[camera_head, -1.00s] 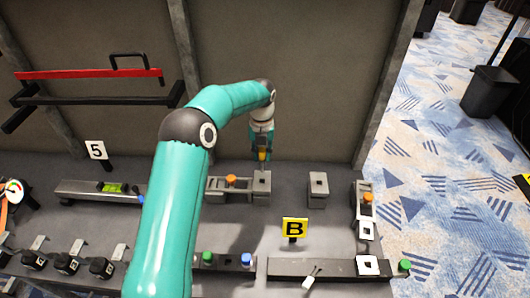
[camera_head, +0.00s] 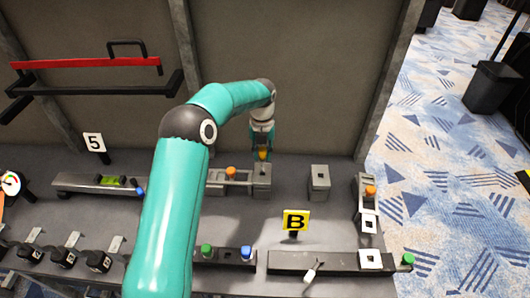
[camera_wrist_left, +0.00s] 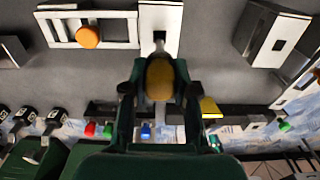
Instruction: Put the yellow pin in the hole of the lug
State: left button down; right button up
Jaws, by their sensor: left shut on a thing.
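My left gripper (camera_head: 262,152) is shut on the yellow pin (camera_head: 263,156), which also shows in the left wrist view (camera_wrist_left: 160,78). The pin's grey shaft points at the top of a grey block with a hole, which I take as the lug (camera_head: 262,182), at the right end of a rail fixture. In the left wrist view the shaft's tip overlaps the dark hole in the lug's pale top (camera_wrist_left: 168,18). I cannot tell whether the tip is above the hole or just inside it. My right gripper is not in view.
An orange knob (camera_head: 231,173) sits on the fixture just left of the lug. A separate grey block with a hole (camera_head: 319,184) stands to the right. A yellow B sign (camera_head: 296,221) stands in front. The bench between the lug and the sign is clear.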

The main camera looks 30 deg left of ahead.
aim_at(263, 172)
pick_arm(q)
jog(key=shift+f, duration=0.5)
dwell(0.8)
jog(key=shift+f+b, duration=0.45)
jog(key=shift+f, duration=0.05)
jog(key=shift+f, duration=0.2)
dwell(0.4)
jog(key=shift+f+b, duration=0.9)
jog(key=shift+f, duration=0.55)
jog(key=shift+f, duration=0.3)
jog(key=shift+f+b, duration=0.35)
jog(key=shift+f, duration=0.05)
jog(key=shift+f, duration=0.15)
jog(key=c, duration=0.8)
grip_release()
jog(key=shift+c, duration=0.2)
